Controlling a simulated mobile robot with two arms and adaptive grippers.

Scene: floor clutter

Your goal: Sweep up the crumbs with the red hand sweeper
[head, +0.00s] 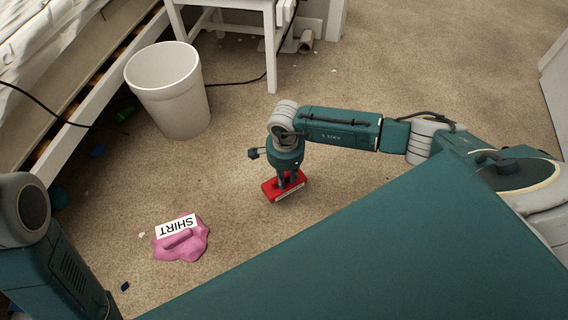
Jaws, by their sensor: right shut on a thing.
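The red hand sweeper (271,192) is on or just above the carpet near the middle of the head view. My right gripper (290,182) points down and is shut on the red hand sweeper from above. Small pale crumbs or scraps show on the carpet, such as one crumb (334,70) at the upper right and others near the desk legs. Whether any lie under the sweeper is hidden. My left gripper is not in view; only part of my left arm shows at the left edge.
A pink shirt (170,247) with a label lies crumpled left of the sweeper. A white bin (170,95) stands by the bed (75,95). A white desk (270,50) and a dark cable (238,83) are behind. Small dark items lie at left. Carpet at upper right is mostly clear.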

